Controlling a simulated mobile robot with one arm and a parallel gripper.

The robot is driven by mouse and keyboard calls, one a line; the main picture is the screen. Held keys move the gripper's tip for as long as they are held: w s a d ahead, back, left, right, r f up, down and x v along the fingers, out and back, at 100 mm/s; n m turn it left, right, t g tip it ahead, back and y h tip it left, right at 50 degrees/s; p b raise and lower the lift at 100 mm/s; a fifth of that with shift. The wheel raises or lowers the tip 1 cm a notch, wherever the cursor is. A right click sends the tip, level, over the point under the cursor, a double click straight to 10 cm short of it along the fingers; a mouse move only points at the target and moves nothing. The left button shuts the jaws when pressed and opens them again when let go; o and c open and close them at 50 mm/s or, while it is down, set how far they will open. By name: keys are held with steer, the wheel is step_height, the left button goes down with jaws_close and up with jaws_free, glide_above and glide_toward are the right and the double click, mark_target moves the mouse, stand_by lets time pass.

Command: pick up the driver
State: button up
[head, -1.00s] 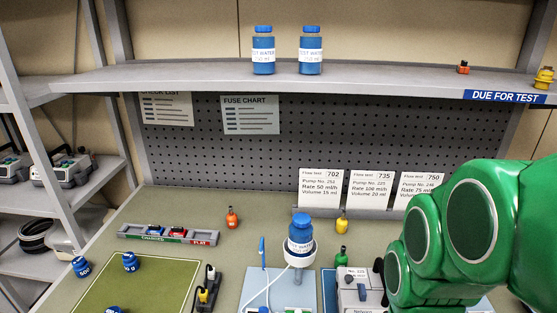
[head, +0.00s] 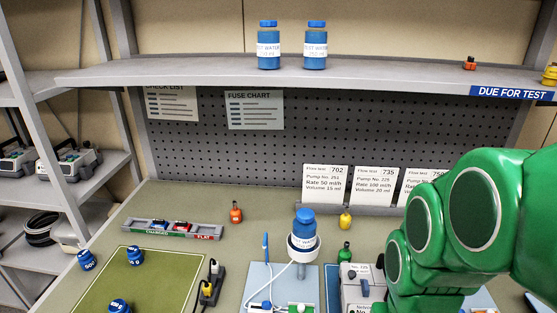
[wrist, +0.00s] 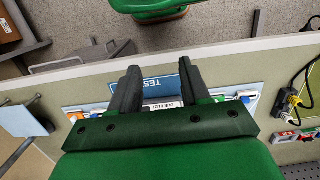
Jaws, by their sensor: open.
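I cannot make out a driver for certain in either view. A thin blue upright stick (head: 266,247) stands on the light blue mat by the white tubing in the head view; I cannot tell what it is. My gripper (wrist: 160,88) is open in the wrist view, with its two dark fingers apart and nothing seen held between them. It is over the bench's edge, with a blue test mat (wrist: 160,86) and a white label beyond the fingers. In the head view my green arm covers the bench's right side and hides the gripper.
Card signs (head: 325,186) stand behind. A fuse tray (head: 172,229), a green mat (head: 140,285) with blue weights, and a black power strip (head: 211,286) are left. A shelf (head: 220,73) hangs above.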

mark_target(235, 205)
steer(key=w+a+r+n+t+y, duration=0.1)
steer(key=w+a+r+t, duration=0.25)
steer(key=w+a, duration=0.55)
steer(key=w+a+r+n+t+y, duration=0.25)
steer(key=w+a+r, duration=0.2)
steer(key=w, duration=0.85)
steer(key=w+a+r+n+t+y, duration=0.1)
steer(key=w+a+r+t, duration=0.2)
steer(key=w+a, duration=0.6)
steer(key=shift+w+a+f+m+t, duration=0.2)
steer(key=shift+w+a+f+t, duration=0.65)
steer(key=shift+w+a+f, duration=2.05)
steer(key=shift+w+a+f+m+t, duration=0.15)
steer(key=shift+w+a+f+t, duration=1.05)
steer(key=shift+w+f, duration=3.05)
steer(key=shift+w+a+f+m+t, duration=0.2)
steer(key=shift+w+a+f+t, duration=0.35)
steer(key=shift+w+a+f, duration=3)
steer(key=shift+w+d+f, duration=0.1)
steer(key=shift+d+f, duration=0.15)
steer(key=shift+f, duration=0.8)
steer(key=shift+w+d+f, duration=0.1)
steer(key=shift+d+f, duration=0.15)
steer(key=shift+f, duration=0.75)
steer(key=shift+x, duration=0.95)
